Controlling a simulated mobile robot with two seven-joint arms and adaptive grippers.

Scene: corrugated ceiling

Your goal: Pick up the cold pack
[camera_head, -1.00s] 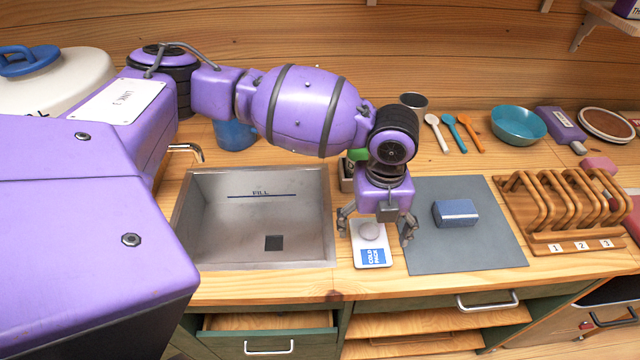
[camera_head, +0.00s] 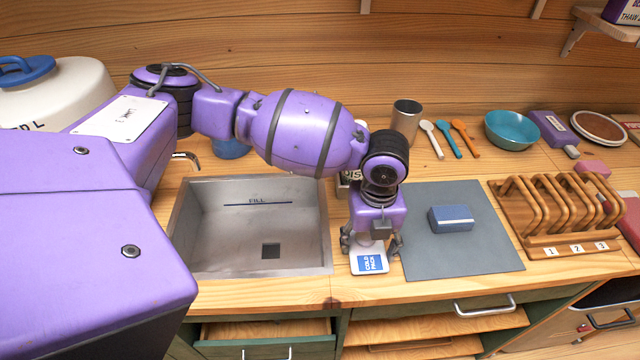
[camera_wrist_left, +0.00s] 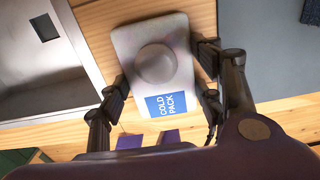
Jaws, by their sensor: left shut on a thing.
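The cold pack (camera_head: 369,262) is a pale flat pack with a blue label reading COLD PACK and a round raised knob on top. It is at the counter between the sink and the grey mat. In the left wrist view the cold pack (camera_wrist_left: 181,62) sits between the fingers, its knob facing the camera. My left gripper (camera_head: 371,245) points down over it and is shut on it, with a finger at each side. I cannot tell whether the pack is clear of the counter. The left gripper also shows in the wrist view (camera_wrist_left: 165,98). My right gripper is not in view.
The sink (camera_head: 188,245) lies left of the pack. On the right are the grey mat (camera_head: 460,258) with a blue block (camera_head: 451,219) and a wooden rack (camera_head: 545,243) with numbered slots. Spoons, a metal cup (camera_head: 406,113) and a teal bowl (camera_head: 512,130) stand behind.

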